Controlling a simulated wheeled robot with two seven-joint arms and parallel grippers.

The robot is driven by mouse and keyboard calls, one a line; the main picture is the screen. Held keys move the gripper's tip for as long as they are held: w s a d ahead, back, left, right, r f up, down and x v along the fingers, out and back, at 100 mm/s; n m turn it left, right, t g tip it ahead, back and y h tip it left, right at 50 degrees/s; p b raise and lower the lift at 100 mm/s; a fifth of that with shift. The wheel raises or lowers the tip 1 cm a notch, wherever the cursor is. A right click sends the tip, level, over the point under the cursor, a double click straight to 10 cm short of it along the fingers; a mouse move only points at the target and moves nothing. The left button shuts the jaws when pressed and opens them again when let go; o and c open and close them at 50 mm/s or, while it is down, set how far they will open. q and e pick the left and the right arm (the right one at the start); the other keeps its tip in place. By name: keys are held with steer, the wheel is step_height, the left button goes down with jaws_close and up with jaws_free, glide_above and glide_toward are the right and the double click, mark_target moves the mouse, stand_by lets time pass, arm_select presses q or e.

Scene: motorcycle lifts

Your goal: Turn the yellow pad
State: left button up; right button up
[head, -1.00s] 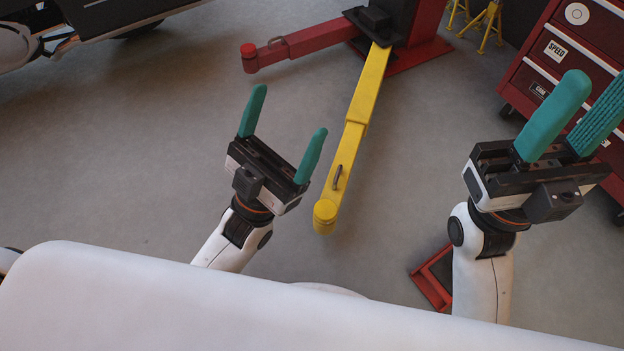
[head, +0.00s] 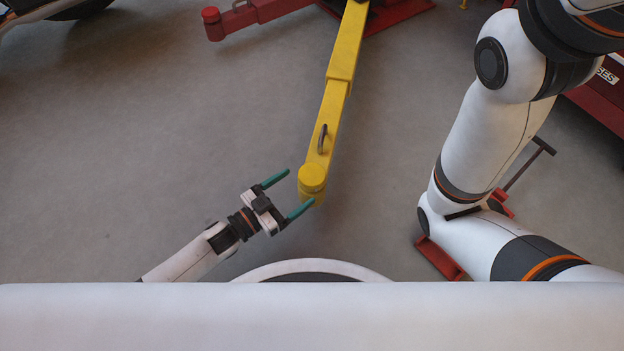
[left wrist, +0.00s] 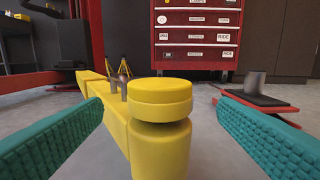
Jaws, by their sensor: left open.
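The yellow pad (head: 312,177) is a round disc on a short yellow post at the near end of the yellow lift arm (head: 342,70). In the left wrist view the pad (left wrist: 160,96) stands upright near the middle, with a dark gap under its rim. My left gripper (head: 288,196) is open, its green fingers pointing at the pad from the lower left. In the wrist view one finger is on each side, both apart from the pad. My right arm (head: 490,150) shows at the right, but its gripper is out of view.
A small metal handle (head: 323,139) stands on the yellow arm behind the pad. A red lift arm (head: 250,14) is at the top. A red tool cabinet (left wrist: 198,33) stands behind. A red floor piece (head: 440,259) lies beside my right arm. The floor left is clear.

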mark_target(312, 176)
arm_select(q)
steer(key=b+x, duration=0.2)
steer(key=x, duration=0.2)
steer(key=shift+w+d+f, duration=0.15)
steer(key=shift+w+d, duration=0.55)
steer(key=shift+d, duration=0.15)
steer(key=shift+c, duration=0.3)
steer(key=c, duration=0.9)
